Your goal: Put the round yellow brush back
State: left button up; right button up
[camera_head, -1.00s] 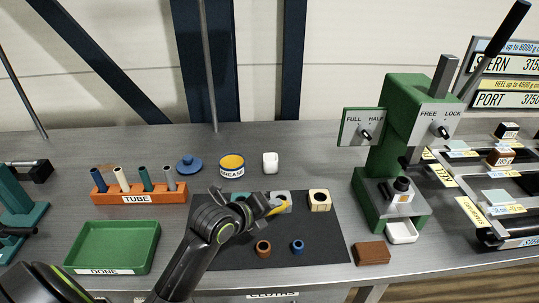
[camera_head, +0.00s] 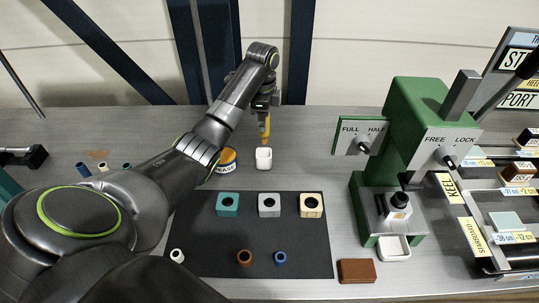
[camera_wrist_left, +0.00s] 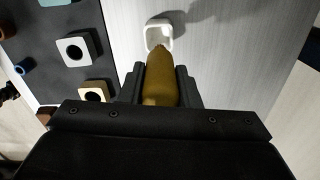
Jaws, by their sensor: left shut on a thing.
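The round yellow brush (camera_head: 265,127) is held upright in my left gripper (camera_head: 264,112), which is shut on it. In the left wrist view the yellow brush (camera_wrist_left: 161,80) sits between the two dark fingers (camera_wrist_left: 160,88). A small white cup (camera_head: 264,158) stands on the bench just below the brush's lower end; in the left wrist view the white cup (camera_wrist_left: 159,33) shows just past the brush tip. The brush appears above or at the cup's back edge; I cannot tell whether they touch. My right gripper is not in view.
The grease tin (camera_head: 226,160) stands left of the cup, partly behind my arm. A dark mat (camera_head: 262,234) in front holds several blocks and rings. A green press (camera_head: 408,130) stands to the right, with a brown block (camera_head: 357,271) before it. The bench right of the cup is clear.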

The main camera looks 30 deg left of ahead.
aim_at(263, 141)
pick_arm(q)
jog(key=shift+w+a+f, duration=0.1)
jog(key=shift+a+f, duration=0.05)
jog(key=f+b, duration=0.1)
jog(key=b, duration=0.1)
jog(key=f+b, duration=0.2)
jog(key=shift+s+f, duration=0.3)
jog(key=shift+s, duration=0.05)
jog(key=shift+w+f+b, duration=0.1)
jog(key=shift+f+b, duration=0.25)
jog(key=shift+b, duration=0.15)
jog(key=shift+f, duration=0.25)
notch_tip(263, 141, down, 3)
jog(key=shift+f, duration=0.75)
jog(key=o, duration=1)
jog(key=shift+c, duration=0.2)
